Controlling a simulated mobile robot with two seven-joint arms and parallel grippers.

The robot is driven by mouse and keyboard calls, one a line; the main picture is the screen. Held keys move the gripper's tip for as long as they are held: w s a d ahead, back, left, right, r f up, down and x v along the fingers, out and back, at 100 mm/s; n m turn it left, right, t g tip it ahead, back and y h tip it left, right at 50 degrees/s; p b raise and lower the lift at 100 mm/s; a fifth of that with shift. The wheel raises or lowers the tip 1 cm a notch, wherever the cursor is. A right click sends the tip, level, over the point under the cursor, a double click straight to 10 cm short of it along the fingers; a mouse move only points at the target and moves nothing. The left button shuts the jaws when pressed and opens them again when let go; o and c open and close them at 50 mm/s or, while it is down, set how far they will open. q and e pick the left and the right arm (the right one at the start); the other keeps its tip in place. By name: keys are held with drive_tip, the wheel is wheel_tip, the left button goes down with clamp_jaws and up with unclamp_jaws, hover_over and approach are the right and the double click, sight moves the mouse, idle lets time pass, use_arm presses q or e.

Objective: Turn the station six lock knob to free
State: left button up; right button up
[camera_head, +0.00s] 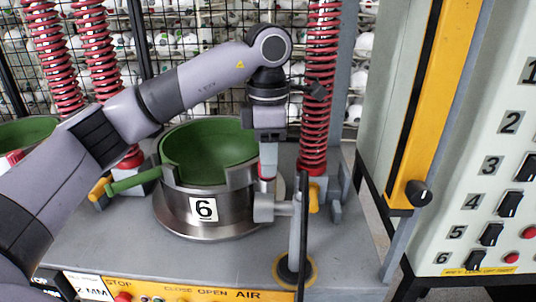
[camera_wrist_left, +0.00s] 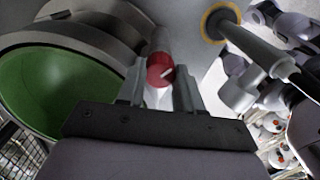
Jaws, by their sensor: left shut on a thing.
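The station six lock knob is a small red knob with a white mark, seen in the left wrist view (camera_wrist_left: 160,70). In the head view only a sliver of red shows at my left gripper's tips, just right of the steel mould labelled 6 (camera_head: 205,209). My left gripper (camera_head: 267,172) points down there, and its two fingers (camera_wrist_left: 158,88) are closed on the knob's sides. The white mark is slanted in the wrist view. Any wording by the knob is not legible. My right gripper is not in view.
A green bowl (camera_head: 208,150) lines the mould. A grey upright lever (camera_head: 300,225) on a yellow ring stands close right of my left gripper. Red springs (camera_head: 318,90) rise behind. A numbered switch panel (camera_head: 480,205) is at the right. A green-handled lever (camera_head: 132,182) juts left.

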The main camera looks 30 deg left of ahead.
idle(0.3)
use_arm(q)
drive_tip(key=o, duration=1)
drive_tip(key=shift+r, duration=0.1)
drive_tip(key=shift+o, duration=0.2)
